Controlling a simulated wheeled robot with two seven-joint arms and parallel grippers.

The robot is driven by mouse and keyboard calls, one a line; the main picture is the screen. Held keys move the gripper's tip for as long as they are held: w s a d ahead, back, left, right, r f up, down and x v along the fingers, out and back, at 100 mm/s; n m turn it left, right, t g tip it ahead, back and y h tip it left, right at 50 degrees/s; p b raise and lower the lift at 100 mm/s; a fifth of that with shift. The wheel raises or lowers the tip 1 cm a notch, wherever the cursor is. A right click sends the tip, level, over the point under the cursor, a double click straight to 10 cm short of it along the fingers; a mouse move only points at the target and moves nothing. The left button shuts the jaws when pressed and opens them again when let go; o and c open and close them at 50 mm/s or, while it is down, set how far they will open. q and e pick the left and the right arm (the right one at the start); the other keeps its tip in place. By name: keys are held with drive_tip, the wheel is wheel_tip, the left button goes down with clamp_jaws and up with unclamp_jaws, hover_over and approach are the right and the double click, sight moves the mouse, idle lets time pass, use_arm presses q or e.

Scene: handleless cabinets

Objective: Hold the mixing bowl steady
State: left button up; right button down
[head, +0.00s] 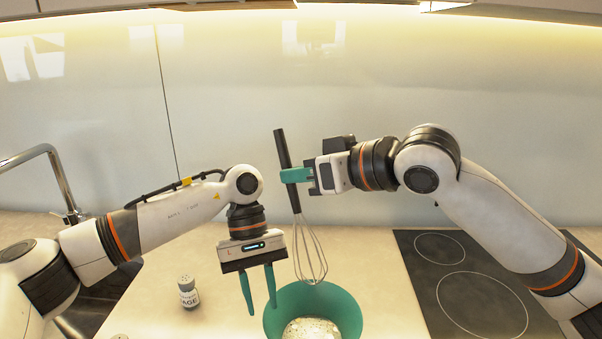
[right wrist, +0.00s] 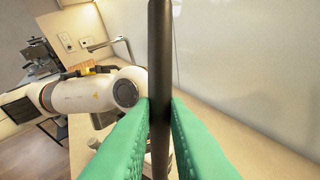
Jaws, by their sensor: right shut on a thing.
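The green mixing bowl (head: 349,309) stands on the counter at the bottom middle of the head view, with pale contents inside. My left gripper (head: 260,306) points down with its fingers apart. One finger is outside the bowl to the left and the other is near the bowl's left rim; I cannot tell whether it touches. My right gripper (head: 296,175) is shut on the dark handle of a whisk (head: 313,262). The whisk's wire end hangs over the bowl. In the right wrist view the dark handle (right wrist: 160,60) stands between the green fingers.
A small shaker jar (head: 187,292) stands on the counter to the left of the bowl. A black cooktop (head: 468,280) lies to the right. A tap (head: 50,165) and sink are at the left. The counter (head: 385,260) between bowl and cooktop is clear.

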use_arm(q)
drive_tip(key=shift+x, duration=3.75)
drive_tip(key=shift+d, duration=0.1)
clamp_jaws()
drive_tip(key=shift+s+f, duration=0.1)
